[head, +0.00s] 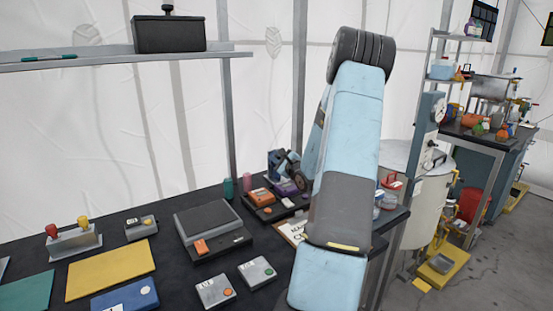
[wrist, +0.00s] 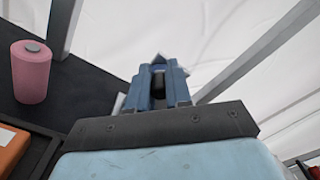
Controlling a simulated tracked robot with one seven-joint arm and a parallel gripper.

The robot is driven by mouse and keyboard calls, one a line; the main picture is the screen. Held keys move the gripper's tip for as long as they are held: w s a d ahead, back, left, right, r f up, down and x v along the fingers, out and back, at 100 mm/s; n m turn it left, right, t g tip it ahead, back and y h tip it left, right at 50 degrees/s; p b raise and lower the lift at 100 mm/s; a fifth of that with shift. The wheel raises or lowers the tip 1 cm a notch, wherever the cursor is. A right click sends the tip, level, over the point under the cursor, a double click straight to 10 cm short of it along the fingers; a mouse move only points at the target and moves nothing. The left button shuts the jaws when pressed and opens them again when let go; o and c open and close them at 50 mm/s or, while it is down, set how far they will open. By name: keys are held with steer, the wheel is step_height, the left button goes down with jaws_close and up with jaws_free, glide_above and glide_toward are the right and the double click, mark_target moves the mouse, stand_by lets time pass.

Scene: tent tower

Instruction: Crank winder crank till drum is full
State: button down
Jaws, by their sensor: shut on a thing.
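My gripper (wrist: 160,82) shows in the wrist view as blue jaws beyond a dark bar. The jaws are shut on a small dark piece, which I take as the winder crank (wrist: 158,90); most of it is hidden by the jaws. In the head view a blue and dark cluster (head: 284,163) stands at the back of the bench, where my forearm ends. There I cannot separate the winder from my gripper. The drum and how much is wound on it cannot be made out.
A pink spool (wrist: 32,72) stands left of my gripper; a green one (head: 228,188) stands nearby. An orange device (head: 260,196) lies in front. The dark bench (head: 180,256) holds several boxes and a yellow mat (head: 110,269). A shelf (head: 100,60) hangs at upper left.

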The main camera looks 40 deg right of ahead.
steer(key=shift+s+d+m, duration=0.1)
steer(key=shift+d+m, duration=0.2)
steer(key=shift+m, duration=0.1)
stand_by(0.4)
steer(key=d+m, duration=0.2)
steer(key=m, duration=0.5)
steer(key=d+f+m, duration=0.1)
steer(key=d+m, duration=0.1)
steer(key=m, duration=0.5)
steer(key=d+f+m, duration=0.1)
steer(key=m, duration=0.5)
steer(key=shift+s+d+f+m, duration=0.2)
steer(key=shift+d+f+m, duration=0.05)
steer(key=shift+d+m, duration=0.15)
steer(key=shift+f+m, duration=0.3)
steer(key=shift+m, duration=0.7)
steer(key=shift+w, duration=0.1)
steer(key=c, duration=1.1)
jaws_free()
steer(key=shift+r, duration=0.1)
steer(key=shift+o, duration=0.2)
